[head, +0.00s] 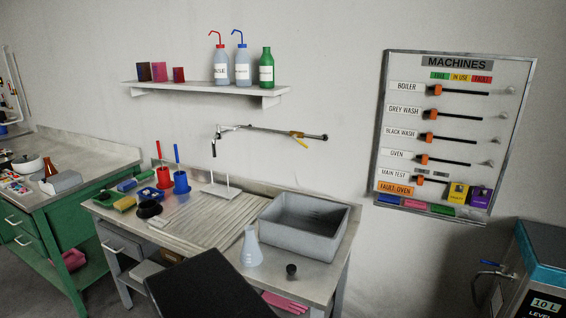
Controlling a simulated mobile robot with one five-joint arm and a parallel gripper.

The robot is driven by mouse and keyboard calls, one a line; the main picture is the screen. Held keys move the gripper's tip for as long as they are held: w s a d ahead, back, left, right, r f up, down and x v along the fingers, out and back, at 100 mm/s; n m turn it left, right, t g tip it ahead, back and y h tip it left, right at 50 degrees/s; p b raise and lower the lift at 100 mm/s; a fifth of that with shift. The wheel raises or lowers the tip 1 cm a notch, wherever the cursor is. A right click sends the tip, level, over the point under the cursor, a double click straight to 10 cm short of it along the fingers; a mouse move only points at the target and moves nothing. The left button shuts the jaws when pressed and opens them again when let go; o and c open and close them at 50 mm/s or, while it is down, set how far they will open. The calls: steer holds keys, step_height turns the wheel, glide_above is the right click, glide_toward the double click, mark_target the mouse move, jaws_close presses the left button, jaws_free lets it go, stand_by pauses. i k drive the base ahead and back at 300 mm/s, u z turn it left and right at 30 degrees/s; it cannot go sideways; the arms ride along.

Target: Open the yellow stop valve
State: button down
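The yellow stop valve (299,138) sits on a thin metal water pipe (265,129) on the wall, above the grey sink basin (310,243). Its yellow handle lies near the pipe's right end and slants down to the right, at an angle to the pipe. The pipe's left end carries a spout with a dark tip (214,150) hanging down. No gripper shows in the head view, and nothing touches the valve. A dark flat block at the bottom centre hides part of the bench front; I cannot tell whether it is mine.
The bench (340,250) holds a ribbed drainboard (205,232), a conical flask (251,247), a dark stopper (291,269) and brushes in pots. A shelf (205,88) with bottles hangs above the pipe. A MACHINES board (455,135) hangs right; a tank (540,265) stands lower right.

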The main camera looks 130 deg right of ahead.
mark_target(300, 142)
steer(key=i, duration=0.55)
steer(key=z, duration=3.6)
steer(key=i, duration=0.9)
steer(key=u, duration=0.2)
